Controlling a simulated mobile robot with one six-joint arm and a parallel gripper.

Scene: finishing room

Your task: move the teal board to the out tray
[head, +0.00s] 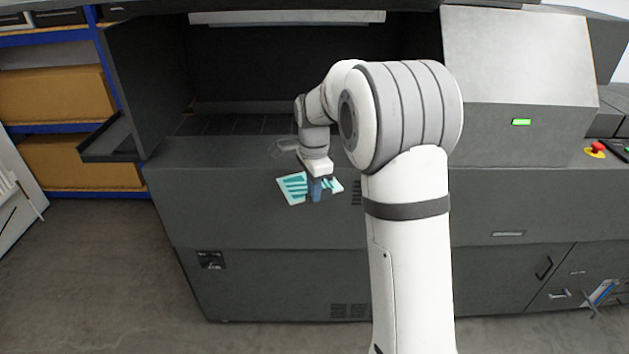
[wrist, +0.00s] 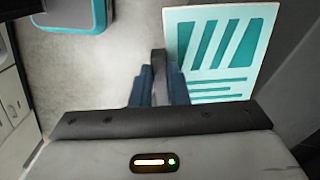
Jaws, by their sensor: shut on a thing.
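My gripper (head: 318,192) hangs in front of the dark grey machine, shut on the teal board (head: 292,187). The board is pale with teal stripes and shows on both sides of the fingers. In the wrist view the board (wrist: 222,50) extends up and right of my gripper (wrist: 158,88); the exact grip on it is partly hidden. A dark tray-like ledge (head: 108,140) juts from the machine's left side; I cannot tell whether it is the out tray.
The machine (head: 250,205) fills the middle, with an open dark bay above the gripper. Blue shelving with cardboard boxes (head: 80,160) stands at the left. A grey thing with a teal edge (wrist: 75,14) shows in the wrist view. Floor (head: 90,270) is clear at lower left.

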